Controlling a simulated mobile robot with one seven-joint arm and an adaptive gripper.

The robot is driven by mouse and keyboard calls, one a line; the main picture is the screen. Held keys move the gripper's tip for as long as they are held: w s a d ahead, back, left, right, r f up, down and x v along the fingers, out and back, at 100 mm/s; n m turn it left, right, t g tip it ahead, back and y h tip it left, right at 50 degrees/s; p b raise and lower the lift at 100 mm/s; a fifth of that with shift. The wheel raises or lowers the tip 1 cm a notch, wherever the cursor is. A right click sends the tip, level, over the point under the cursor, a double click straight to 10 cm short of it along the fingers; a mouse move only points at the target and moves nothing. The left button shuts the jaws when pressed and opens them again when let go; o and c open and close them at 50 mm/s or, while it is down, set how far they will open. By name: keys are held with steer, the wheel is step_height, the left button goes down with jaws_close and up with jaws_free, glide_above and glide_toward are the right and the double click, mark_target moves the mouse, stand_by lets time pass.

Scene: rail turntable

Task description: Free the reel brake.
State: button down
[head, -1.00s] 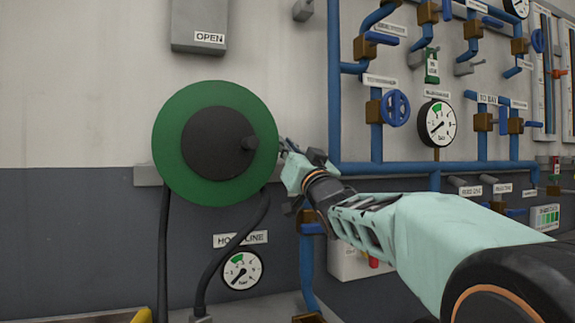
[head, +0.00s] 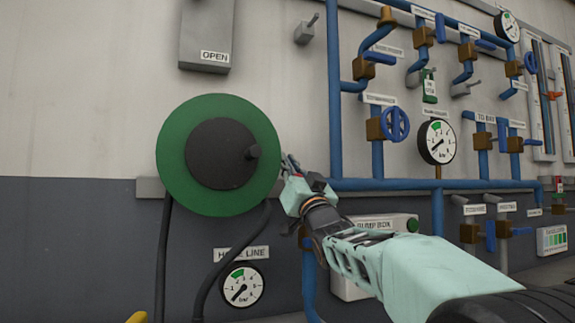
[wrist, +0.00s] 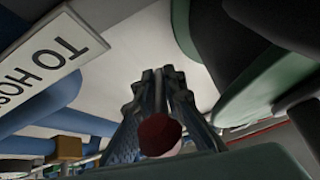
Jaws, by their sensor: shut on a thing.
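The hose reel is a green disc (head: 261,178) with a dark round hub (head: 215,165) and a knob on it, mounted on the wall. Its green edge also shows at the right of the wrist view (wrist: 248,108). My gripper (head: 289,162) is just right of the reel's rim. In the wrist view its fingers (wrist: 160,105) are close together around a dark red knob (wrist: 159,134), which I take to be the brake's handle. The rest of the brake is hidden behind my fingers and hand.
A vertical blue pipe (head: 335,110) runs close to the right of my gripper. A white label reading "TO HOS..." (wrist: 45,60) is near in the wrist view. Black hoses (head: 163,260) hang below the reel, beside a gauge (head: 240,286). A pump box (head: 352,287) sits below my arm.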

steer(key=c, duration=2)
jaws_free()
steer(key=v, duration=1.2)
